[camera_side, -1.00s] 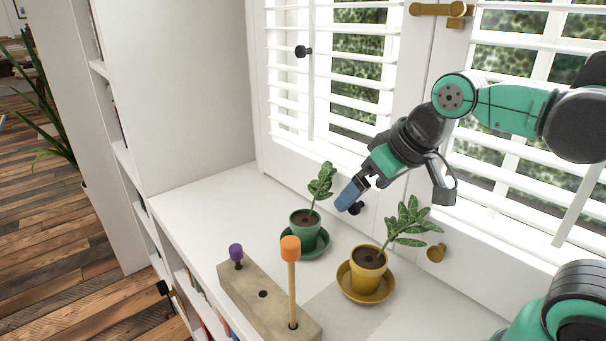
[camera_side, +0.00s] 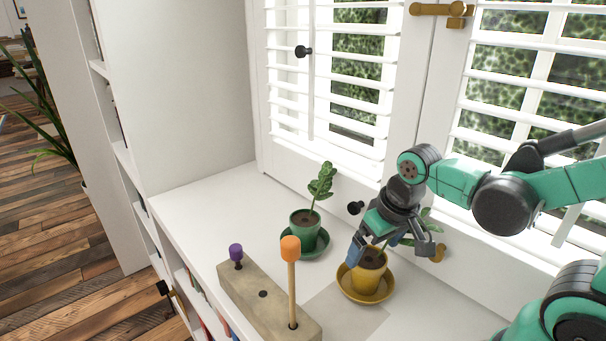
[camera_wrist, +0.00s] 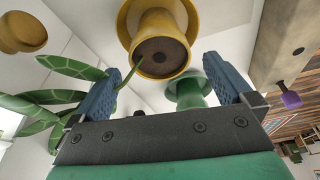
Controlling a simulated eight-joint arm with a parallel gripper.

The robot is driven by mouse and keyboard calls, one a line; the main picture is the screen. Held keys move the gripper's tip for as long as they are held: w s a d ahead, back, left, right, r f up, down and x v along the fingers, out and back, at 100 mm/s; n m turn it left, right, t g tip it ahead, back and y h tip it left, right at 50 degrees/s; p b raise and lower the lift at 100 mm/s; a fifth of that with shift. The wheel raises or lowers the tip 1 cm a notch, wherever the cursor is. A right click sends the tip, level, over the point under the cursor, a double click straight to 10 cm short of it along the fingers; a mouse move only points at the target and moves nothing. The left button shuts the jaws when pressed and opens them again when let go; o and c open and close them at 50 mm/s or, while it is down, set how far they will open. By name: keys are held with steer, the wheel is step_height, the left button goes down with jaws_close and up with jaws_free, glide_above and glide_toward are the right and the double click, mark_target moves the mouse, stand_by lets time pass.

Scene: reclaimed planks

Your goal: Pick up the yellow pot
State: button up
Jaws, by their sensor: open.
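The yellow pot (camera_side: 369,276) stands upright on its yellow saucer (camera_side: 352,294) on the white sill, with a leafy plant in it partly hidden behind my gripper. My gripper (camera_side: 366,253) is open at the pot's rim, its blue fingers pointing down. In the wrist view the yellow pot (camera_wrist: 160,50) shows ahead of and between the fingertips of my gripper (camera_wrist: 166,82), with nothing held. The plant's leaves (camera_wrist: 70,68) lie on the left, behind and beside the left finger. I cannot tell whether a finger touches the pot.
A green pot (camera_side: 305,222) with a plant stands on a green saucer to the left. A wooden block (camera_side: 262,310) with an orange-topped rod (camera_side: 291,285) and a purple-topped peg (camera_side: 236,252) lies in front. The shuttered window (camera_side: 500,150) is close behind my arm.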

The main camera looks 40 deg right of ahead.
mark_target(369, 260)
steer(key=shift+x, duration=2.1)
steer(key=shift+s, duration=0.1)
steer(key=c, duration=1.5)
